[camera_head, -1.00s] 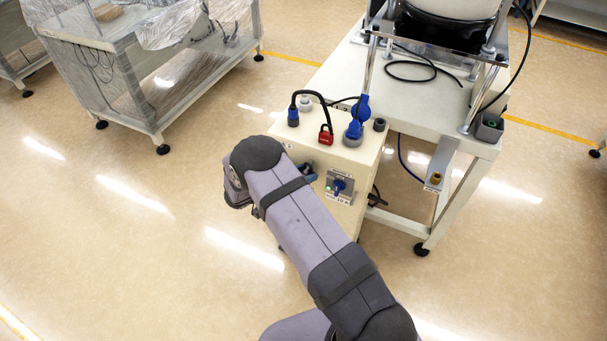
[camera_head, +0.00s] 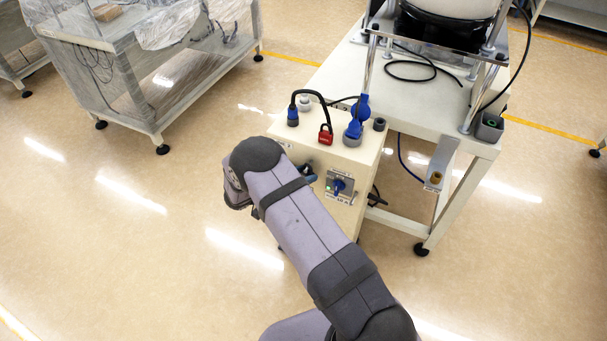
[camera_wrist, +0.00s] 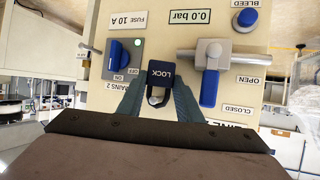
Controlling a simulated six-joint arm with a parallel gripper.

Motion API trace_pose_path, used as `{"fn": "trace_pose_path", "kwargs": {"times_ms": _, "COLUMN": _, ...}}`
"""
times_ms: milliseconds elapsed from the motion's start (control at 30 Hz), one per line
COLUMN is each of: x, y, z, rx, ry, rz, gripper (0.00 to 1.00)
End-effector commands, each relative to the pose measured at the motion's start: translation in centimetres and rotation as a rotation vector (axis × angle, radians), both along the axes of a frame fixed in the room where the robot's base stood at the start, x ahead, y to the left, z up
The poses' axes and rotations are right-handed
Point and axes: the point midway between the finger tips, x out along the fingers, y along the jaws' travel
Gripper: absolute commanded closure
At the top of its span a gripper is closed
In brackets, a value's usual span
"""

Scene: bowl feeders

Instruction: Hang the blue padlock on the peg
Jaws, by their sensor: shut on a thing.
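The dark blue padlock (camera_wrist: 161,76), with LOCK printed on it, is between the two fingers of my gripper (camera_wrist: 158,92) in the wrist view. The fingers are shut on it, one at each side. Its metal shackle (camera_wrist: 157,98) is on the side toward the camera. The padlock is in front of the cream panel of the box. I cannot make out the peg in either view. In the head view my arm hides most of the gripper and the padlock.
A white table (camera_head: 455,105) stands beside the box.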

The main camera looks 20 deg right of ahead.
Motion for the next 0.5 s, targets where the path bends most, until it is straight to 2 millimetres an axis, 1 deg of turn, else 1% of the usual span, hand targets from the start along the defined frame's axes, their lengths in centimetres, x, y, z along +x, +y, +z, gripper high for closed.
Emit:
{"fn": "trace_pose_path", "kwargs": {"times_ms": 300, "x": 0.02, "y": 0.00, "z": -0.03, "rx": -0.001, "ry": 0.000, "rz": 0.000, "gripper": 1.00}}
{"fn": "trace_pose_path", "kwargs": {"times_ms": 333, "x": 0.01, "y": 0.00, "z": -0.04, "rx": -0.001, "ry": 0.000, "rz": 0.000, "gripper": 0.63}}
{"fn": "trace_pose_path", "kwargs": {"times_ms": 367, "x": 0.02, "y": 0.00, "z": -0.03, "rx": -0.001, "ry": 0.000, "rz": 0.000, "gripper": 0.56}}
{"fn": "trace_pose_path", "kwargs": {"times_ms": 400, "x": 0.01, "y": 0.00, "z": -0.04, "rx": -0.001, "ry": 0.000, "rz": 0.000, "gripper": 0.46}}
{"fn": "trace_pose_path", "kwargs": {"times_ms": 500, "x": 0.02, "y": 0.00, "z": -0.04, "rx": 0.000, "ry": 0.000, "rz": 0.000, "gripper": 0.46}}
